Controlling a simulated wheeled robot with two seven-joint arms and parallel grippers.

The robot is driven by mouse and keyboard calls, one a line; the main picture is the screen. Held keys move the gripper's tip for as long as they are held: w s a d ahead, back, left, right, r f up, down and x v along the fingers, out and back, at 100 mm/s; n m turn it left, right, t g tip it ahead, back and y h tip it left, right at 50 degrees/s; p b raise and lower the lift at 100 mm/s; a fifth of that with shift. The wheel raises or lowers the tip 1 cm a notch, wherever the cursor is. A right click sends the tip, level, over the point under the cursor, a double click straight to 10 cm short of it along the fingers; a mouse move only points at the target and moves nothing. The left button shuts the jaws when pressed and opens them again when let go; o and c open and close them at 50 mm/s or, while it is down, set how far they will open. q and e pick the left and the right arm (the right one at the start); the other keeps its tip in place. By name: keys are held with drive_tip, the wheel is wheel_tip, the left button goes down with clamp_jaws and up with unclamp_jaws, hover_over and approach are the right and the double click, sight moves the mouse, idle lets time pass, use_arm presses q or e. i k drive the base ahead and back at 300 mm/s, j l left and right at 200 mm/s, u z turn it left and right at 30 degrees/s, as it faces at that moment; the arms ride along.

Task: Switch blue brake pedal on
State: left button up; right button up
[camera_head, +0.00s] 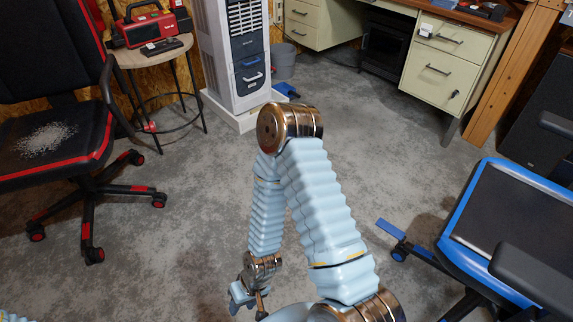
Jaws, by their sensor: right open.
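A small blue piece (286,90) lies low at the right side of the white tower unit (237,60), close to the floor. It may be the blue brake pedal, but it is too small to tell its position. My right arm rises from the bottom, bends at a bronze joint in mid-picture and hangs down. My right gripper (248,299) is at its lower end, open, over the grey floor and well apart from the blue piece. The left gripper is out of view.
A blue-edged chair (510,215) stands right. A cream drawer cabinet (440,68) and grey bin (283,62) are behind. Grey floor between is clear.

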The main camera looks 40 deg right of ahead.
sight(399, 235)
drive_tip(key=i+j+z, duration=0.2)
drive_tip(key=i, duration=0.35)
drive_tip(key=i+j+z, duration=0.15)
drive_tip(key=i, duration=0.35)
drive_tip(key=i+j+z, duration=0.2)
drive_tip(key=i, duration=0.3)
drive_tip(key=j+z, duration=0.1)
drive_tip(key=z, duration=2.5)
drive_tip(key=i+z, duration=0.15)
drive_tip(key=i+l+u, duration=0.1)
drive_tip(key=i+u, duration=0.35)
drive_tip(key=i+l+u, duration=0.2)
drive_tip(key=u, duration=0.2)
drive_tip(key=i, duration=0.1)
